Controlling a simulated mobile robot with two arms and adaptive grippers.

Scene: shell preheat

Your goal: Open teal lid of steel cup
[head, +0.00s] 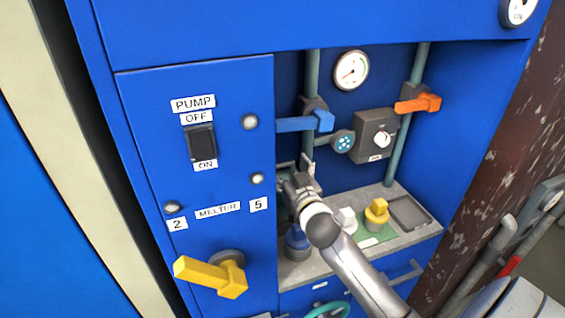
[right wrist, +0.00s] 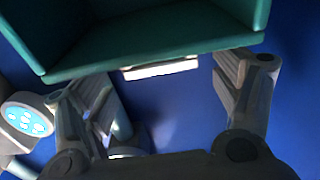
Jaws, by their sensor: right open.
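My right gripper (head: 300,186) is inside the recess of the blue cabinet, left of its middle. I cannot make out the steel cup; my gripper and arm hide part of the recess in the head view. My left gripper is not in view.
A blue-handled valve (head: 305,122), a round dotted socket (head: 343,142) and an orange-handled valve (head: 418,104) are on the pipes and back wall. A blue-topped piece (head: 296,240), a yellow-topped piece (head: 377,212) and a grey tray (head: 410,213) are on the shelf. A yellow lever (head: 212,276) sticks out left.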

